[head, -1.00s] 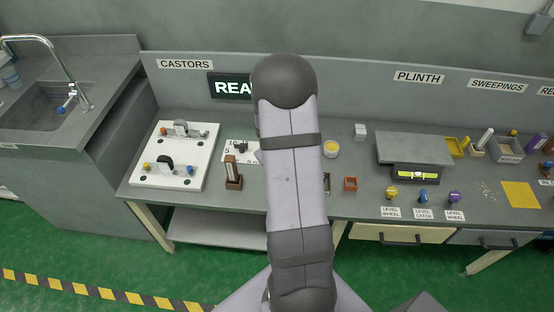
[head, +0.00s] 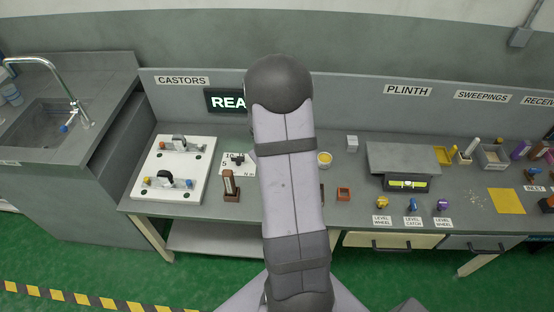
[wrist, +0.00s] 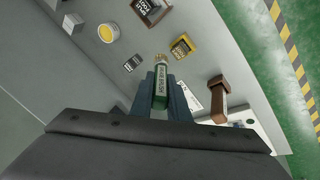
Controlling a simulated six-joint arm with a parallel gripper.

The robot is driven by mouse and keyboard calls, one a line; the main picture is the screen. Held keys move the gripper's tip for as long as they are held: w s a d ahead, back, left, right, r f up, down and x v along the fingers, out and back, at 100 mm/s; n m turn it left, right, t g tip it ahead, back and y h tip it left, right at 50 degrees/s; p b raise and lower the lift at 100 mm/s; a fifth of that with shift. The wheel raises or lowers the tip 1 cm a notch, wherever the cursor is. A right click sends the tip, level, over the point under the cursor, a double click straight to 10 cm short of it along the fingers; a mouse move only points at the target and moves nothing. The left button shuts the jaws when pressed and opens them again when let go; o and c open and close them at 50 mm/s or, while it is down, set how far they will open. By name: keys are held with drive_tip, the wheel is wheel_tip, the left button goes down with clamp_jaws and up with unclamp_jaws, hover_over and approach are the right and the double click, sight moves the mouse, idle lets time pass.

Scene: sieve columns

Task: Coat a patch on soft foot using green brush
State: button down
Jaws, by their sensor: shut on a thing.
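In the wrist view my gripper (wrist: 162,105) is shut on a brush (wrist: 160,82) with a green body, a pale label and a tan tip. The last word on its label looks like "brush". Past it lie a yellow-brown labelled block (wrist: 182,46) and a dark block with a white label (wrist: 148,8). Their lettering is too small to read surely, so I cannot tell which is the soft foot. The brush tip is near the yellow-brown block; I cannot tell if they touch. In the head view my arm hides the gripper and brush.
A yellow-topped round pot (wrist: 108,32) and a brown stand (wrist: 218,92) flank the area.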

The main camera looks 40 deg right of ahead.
drive_tip(key=shift+f, duration=0.1)
idle(0.5)
drive_tip(key=shift+f+b, duration=0.4)
drive_tip(key=shift+b, duration=0.15)
drive_tip(key=shift+r, duration=0.1)
